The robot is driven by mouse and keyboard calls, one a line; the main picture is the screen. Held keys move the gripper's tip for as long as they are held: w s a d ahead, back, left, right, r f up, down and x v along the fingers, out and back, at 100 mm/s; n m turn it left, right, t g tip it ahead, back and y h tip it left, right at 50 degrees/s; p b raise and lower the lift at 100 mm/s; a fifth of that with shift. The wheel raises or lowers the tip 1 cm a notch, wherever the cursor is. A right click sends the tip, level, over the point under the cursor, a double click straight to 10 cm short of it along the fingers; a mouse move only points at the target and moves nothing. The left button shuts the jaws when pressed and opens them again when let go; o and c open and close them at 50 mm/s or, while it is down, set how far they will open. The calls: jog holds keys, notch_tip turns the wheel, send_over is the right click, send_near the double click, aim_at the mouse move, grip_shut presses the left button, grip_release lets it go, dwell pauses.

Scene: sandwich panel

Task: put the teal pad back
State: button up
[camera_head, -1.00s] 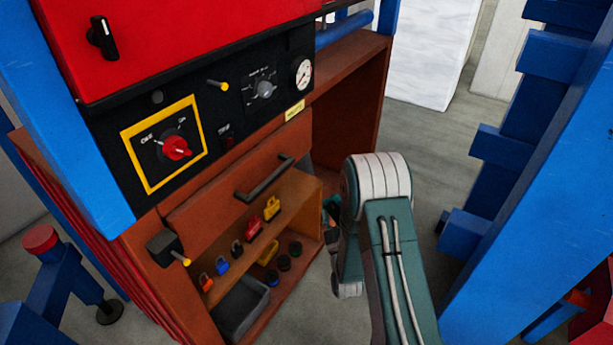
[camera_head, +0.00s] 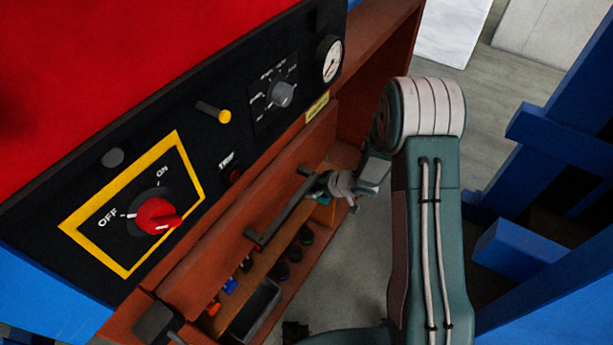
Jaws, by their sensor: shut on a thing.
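My gripper (camera_head: 322,186) is near the upper right end of the dark bar handle (camera_head: 282,208) on the brown cabinet front. It is shut, and a small teal patch, taken to be the teal pad (camera_head: 322,199), shows at its fingers. The pad's shape is mostly hidden by the gripper. Whether the gripper touches the handle cannot be told. Below the handle is an open brown shelf (camera_head: 262,262) with small orange, blue and dark padlocks, partly hidden behind the handle.
Above is a black panel with a red OFF/ON switch (camera_head: 158,215) in a yellow frame, a yellow-tipped peg (camera_head: 213,112) and a gauge (camera_head: 329,60). A dark grey bin (camera_head: 256,308) sits low in the cabinet. Blue framework (camera_head: 525,240) stands at right.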

jog(key=shift+w+d+f, duration=0.15)
jog(key=shift+w+f, duration=0.1)
jog(key=shift+w, duration=0.1)
jog(key=w+a+f, duration=0.1)
jog(key=w+f, duration=0.2)
jog(key=w, duration=0.1)
jog(key=w+a+f, duration=0.1)
jog(key=w+f, duration=0.2)
jog(key=w, duration=0.1)
jog(key=w+a+f, duration=0.1)
jog(key=w+f, duration=0.2)
jog(key=w, duration=0.1)
jog(key=shift+w+a, duration=0.1)
jog(key=shift+w, duration=0.05)
jog(key=shift+w+a+f, duration=0.1)
jog(key=shift+w+f, duration=0.4)
jog(key=shift+f, duration=0.05)
notch_tip(320, 180, down, 3)
jog(key=o, duration=1.1)
jog(key=shift+s, duration=0.1)
jog(key=v, duration=1.2)
jog(key=shift+w+r, duration=0.2)
jog(key=shift+r, duration=0.1)
